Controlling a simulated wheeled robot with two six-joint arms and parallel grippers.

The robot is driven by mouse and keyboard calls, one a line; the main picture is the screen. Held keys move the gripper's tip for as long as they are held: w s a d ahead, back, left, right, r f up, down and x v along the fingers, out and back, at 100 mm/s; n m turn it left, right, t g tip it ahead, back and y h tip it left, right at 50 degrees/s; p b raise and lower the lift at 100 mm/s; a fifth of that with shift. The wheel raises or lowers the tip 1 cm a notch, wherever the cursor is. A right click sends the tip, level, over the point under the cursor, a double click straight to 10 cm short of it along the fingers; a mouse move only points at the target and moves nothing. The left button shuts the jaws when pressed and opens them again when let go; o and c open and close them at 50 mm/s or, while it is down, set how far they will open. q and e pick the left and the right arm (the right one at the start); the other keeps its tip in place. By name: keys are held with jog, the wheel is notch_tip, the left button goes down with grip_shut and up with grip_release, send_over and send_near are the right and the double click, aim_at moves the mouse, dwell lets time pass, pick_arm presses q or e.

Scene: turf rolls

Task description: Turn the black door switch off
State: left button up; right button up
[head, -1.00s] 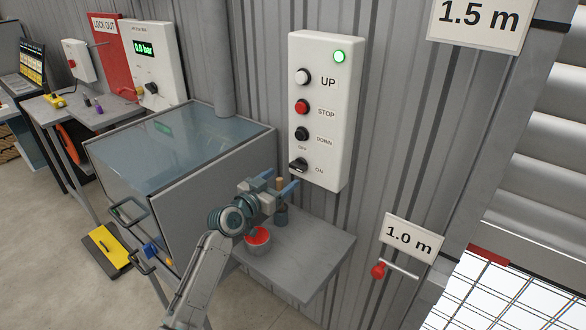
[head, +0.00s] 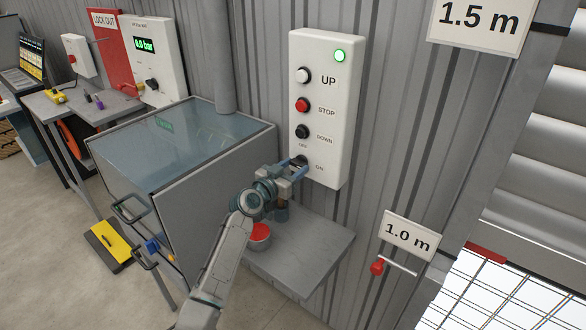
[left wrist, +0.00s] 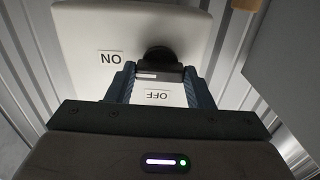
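The black door switch (left wrist: 158,55) is a rotary knob low on a white control box (head: 325,110). In the left wrist view its bar lies crosswise, with a white mark at the end toward the ON label (left wrist: 111,58). The OFF label (left wrist: 158,96) shows below it, upside down. My left gripper (left wrist: 159,74) is at the switch, one finger on each side of the bar, spread apart. I cannot tell if the fingers touch it. In the head view the left gripper (head: 298,172) hides most of the switch. My right gripper is not in view.
Above the switch are the DOWN button (head: 302,132), the red STOP button (head: 302,105), the UP button (head: 303,75) and a lit green lamp (head: 340,56). Below my left arm a grey shelf (head: 300,255) holds a red-topped tin (head: 259,236). A glass-topped cabinet (head: 180,140) stands left.

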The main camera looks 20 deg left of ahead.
pick_arm(q)
jog(key=shift+n, duration=0.3)
jog(key=n, duration=0.3)
jog(key=shift+n+b, duration=0.3)
jog(key=n, duration=0.3)
jog(key=shift+n, duration=0.3)
jog(key=n+p, duration=0.1)
jog(key=n, duration=0.2)
jog(key=shift+n, duration=0.3)
jog(key=n+p, duration=0.1)
jog(key=n, duration=0.2)
jog(key=shift+n, duration=0.3)
jog(key=shift+n+p, duration=0.8)
jog(key=shift+n, duration=0.6)
jog(key=o, duration=1)
